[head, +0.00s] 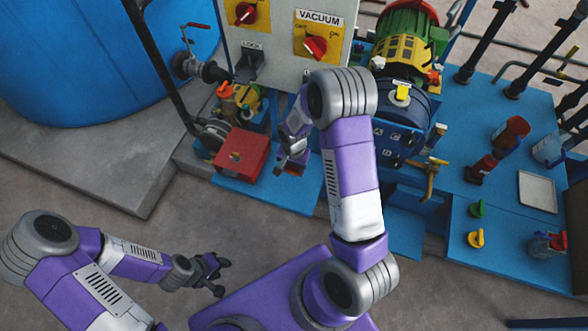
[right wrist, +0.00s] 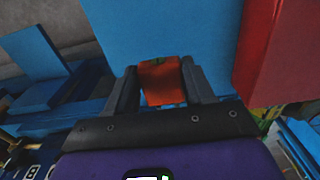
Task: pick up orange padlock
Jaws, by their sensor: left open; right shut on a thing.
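The orange padlock (right wrist: 163,82) is between the two fingers of my right gripper (right wrist: 159,72) in the right wrist view. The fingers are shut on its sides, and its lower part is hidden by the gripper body. In the head view my right gripper (head: 284,166) is just right of the red box, above the blue base; I cannot make out the padlock there. My left gripper (head: 221,276) is open and empty over the grey floor at the lower left.
A red box (head: 240,153) stands close left of my right gripper. The control panel (head: 283,40) rises behind it. A blue bench (head: 500,207) at the right carries green and yellow tags (head: 475,239) and a white tray (head: 537,191). Grey floor is clear at the left.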

